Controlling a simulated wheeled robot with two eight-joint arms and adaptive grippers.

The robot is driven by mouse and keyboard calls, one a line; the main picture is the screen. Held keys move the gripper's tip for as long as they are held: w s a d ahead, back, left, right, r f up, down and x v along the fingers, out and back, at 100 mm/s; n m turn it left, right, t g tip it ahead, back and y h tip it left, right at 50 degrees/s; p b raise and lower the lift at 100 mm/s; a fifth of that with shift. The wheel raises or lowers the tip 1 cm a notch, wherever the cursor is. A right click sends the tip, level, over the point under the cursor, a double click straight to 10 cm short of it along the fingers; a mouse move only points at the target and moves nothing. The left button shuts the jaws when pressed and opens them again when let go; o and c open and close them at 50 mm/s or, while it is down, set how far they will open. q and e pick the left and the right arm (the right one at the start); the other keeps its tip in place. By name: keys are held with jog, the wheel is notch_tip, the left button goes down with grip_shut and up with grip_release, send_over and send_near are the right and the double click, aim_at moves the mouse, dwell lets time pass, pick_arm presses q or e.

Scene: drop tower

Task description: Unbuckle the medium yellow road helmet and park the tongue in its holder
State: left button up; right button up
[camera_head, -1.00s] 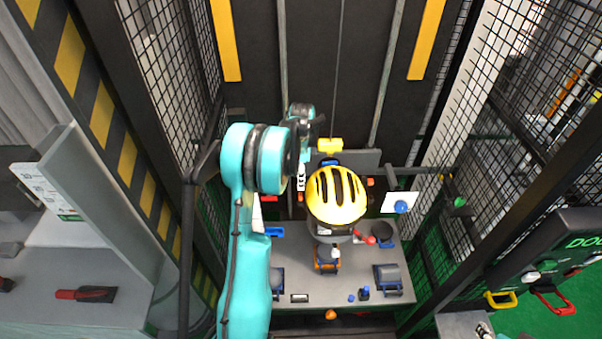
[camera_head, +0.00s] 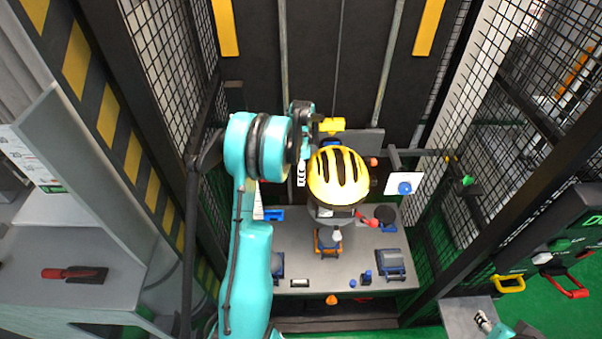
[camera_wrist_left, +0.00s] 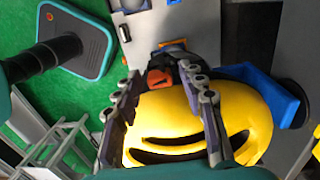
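The yellow road helmet (camera_head: 338,178) with dark vents sits upright on a stand above the grey table in the head view. A red piece (camera_head: 367,219) shows at its lower right; the buckle and tongue cannot be made out clearly. The helmet (camera_wrist_left: 245,120) fills the lower middle of the left wrist view. My left gripper (camera_wrist_left: 160,75) is open, its two fingers apart over the helmet, with a small orange-red part (camera_wrist_left: 160,80) beyond the fingertips. In the head view it is at the helmet's left, mostly hidden. My right gripper (camera_head: 484,321) shows small at the bottom right edge.
The grey table (camera_head: 300,268) carries an orange-and-blue fixture (camera_head: 327,240), a grey-blue block (camera_head: 391,264) and small blue parts. A white plate with a blue knob (camera_head: 405,188) stands right of the helmet. Mesh fences flank the tower on both sides.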

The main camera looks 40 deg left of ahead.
pick_arm(q)
jog(key=c, duration=0.6)
jog(key=shift+o, duration=0.2)
jog(key=shift+r, duration=0.2)
